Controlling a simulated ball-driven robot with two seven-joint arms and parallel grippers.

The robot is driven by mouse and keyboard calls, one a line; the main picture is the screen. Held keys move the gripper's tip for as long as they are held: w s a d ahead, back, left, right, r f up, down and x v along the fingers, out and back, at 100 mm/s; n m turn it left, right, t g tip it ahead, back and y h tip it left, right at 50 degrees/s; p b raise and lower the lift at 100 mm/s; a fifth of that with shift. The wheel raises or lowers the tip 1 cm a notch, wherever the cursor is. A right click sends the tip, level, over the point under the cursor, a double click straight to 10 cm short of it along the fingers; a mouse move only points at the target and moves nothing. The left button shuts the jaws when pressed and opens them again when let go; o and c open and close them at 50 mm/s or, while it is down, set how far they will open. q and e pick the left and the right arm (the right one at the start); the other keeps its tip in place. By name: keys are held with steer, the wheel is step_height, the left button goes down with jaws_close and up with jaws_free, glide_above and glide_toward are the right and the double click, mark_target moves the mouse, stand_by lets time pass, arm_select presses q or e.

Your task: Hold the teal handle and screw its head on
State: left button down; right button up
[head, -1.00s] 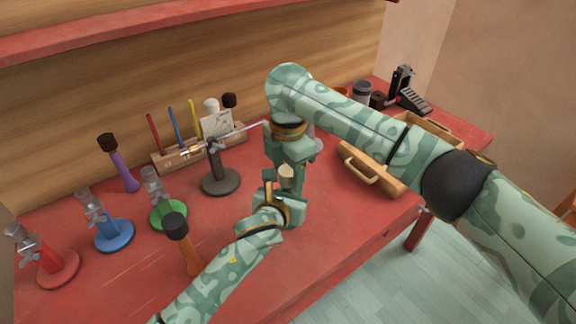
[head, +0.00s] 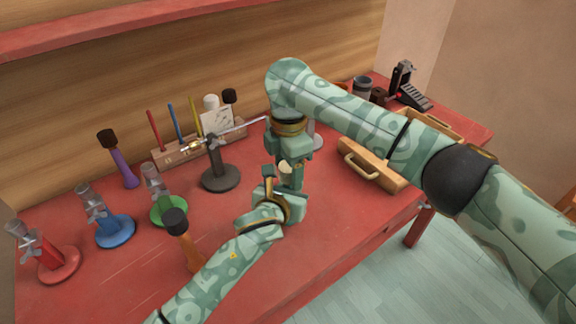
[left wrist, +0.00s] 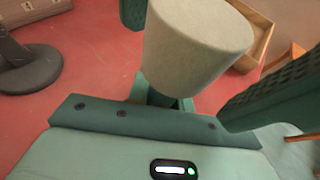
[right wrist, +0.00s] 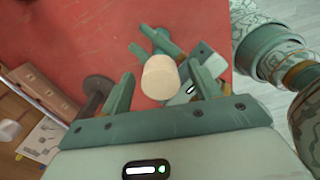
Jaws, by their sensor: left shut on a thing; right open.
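The cream mallet head (head: 285,167) sits between my two grippers, and it shows large in the left wrist view (left wrist: 195,42). My left gripper (head: 284,192) is shut on the teal handle (left wrist: 160,97), of which only a short dark part shows under the head. My right gripper (head: 290,172) comes from above, open. In the right wrist view its fingers (right wrist: 163,88) stand on either side of the head (right wrist: 160,78), with a gap visible. Whether the head is threaded on the handle or only rests on it cannot be told.
An orange-handled mallet (head: 178,222) stands near my left forearm. Red (head: 58,268), blue (head: 114,236) and green (head: 167,214) stands are at left. A dark round stand (head: 220,180) is behind the grippers. A wooden case (head: 372,166) is at right. The front right tabletop is clear.

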step_height(320, 180, up, 12)
stand_by(0.5)
arm_select(q)
steer(key=c, duration=1.2)
jaws_free()
steer(key=shift+o, duration=0.2)
steer(key=p+v, duration=0.6)
steer(key=v, duration=1)
steer(key=shift+s, duration=0.15)
arm_select(e)
step_height(320, 180, up, 8)
steer(key=shift+s, duration=0.4)
